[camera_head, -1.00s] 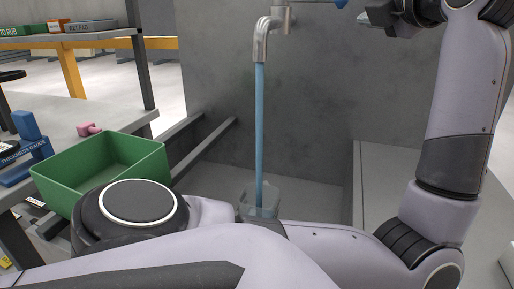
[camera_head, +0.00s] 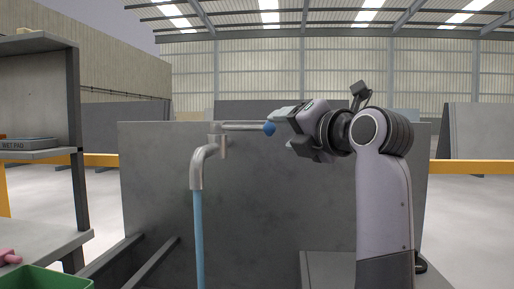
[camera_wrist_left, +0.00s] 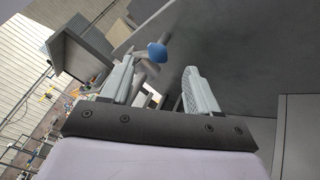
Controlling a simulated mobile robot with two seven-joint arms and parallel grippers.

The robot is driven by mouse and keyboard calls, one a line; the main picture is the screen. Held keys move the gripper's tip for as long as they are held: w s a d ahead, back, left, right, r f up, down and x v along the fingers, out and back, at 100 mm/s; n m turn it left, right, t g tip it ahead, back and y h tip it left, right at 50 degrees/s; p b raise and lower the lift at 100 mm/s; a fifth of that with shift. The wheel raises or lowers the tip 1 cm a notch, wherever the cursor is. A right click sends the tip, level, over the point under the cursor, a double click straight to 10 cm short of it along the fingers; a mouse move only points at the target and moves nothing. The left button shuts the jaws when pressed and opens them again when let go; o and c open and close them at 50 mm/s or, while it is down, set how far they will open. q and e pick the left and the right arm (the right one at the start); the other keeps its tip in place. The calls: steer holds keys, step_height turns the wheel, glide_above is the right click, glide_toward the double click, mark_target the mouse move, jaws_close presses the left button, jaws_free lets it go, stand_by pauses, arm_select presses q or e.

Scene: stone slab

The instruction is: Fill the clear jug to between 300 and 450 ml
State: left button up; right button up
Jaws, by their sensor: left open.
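The metal tap (camera_head: 204,165) stands in front of the grey slab, and a blue stream of water (camera_head: 199,245) runs straight down from its spout. Its lever (camera_head: 243,126) points right and ends in a blue knob (camera_head: 270,129). My left gripper (camera_head: 280,131) is open and empty, just right of the knob. In the left wrist view the blue knob (camera_wrist_left: 157,52) shows just beyond the gap between the fingertips (camera_wrist_left: 160,68); contact cannot be told. The clear jug and its water level are below the head view. My right gripper is out of view.
The grey slab (camera_head: 270,215) rises close behind the tap. A shelf (camera_head: 35,153) with a wet pad box stands at left. The green bin's edge (camera_head: 45,279) and a pink object (camera_head: 9,257) show at lower left.

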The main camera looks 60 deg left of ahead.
mark_target(276, 127)
arm_select(q)
steer(key=w+n+g+p, duration=0.1)
steer(key=n+g+p, duration=0.1)
steer(key=n, duration=0.3)
steer(key=n+g+p, duration=0.2)
steer(key=n+p, duration=0.1)
steer(key=n, duration=0.2)
steer(key=w+n+g+p, duration=0.1)
steer(key=n+g+p, duration=0.1)
steer(key=n, duration=0.3)
steer(key=shift+w+a+r+g+h+p, duration=0.3)
steer(key=shift+r+g+p, duration=0.1)
steer(key=shift+p, duration=0.1)
steer(key=n, duration=0.2)
steer(key=shift+d+f+n+g+p, duration=0.1)
steer(key=shift+f+n+g+p, duration=0.05)
steer(key=shift+n+g+p, duration=0.2)
steer(key=shift+g, duration=0.25)
steer(key=p+x, duration=0.1)
steer(key=x, duration=0.5)
steer(key=shift+s+a+f, duration=0.1)
steer(key=shift+s+a, duration=0.05)
steer(key=shift+a, duration=0.4)
jaws_close()
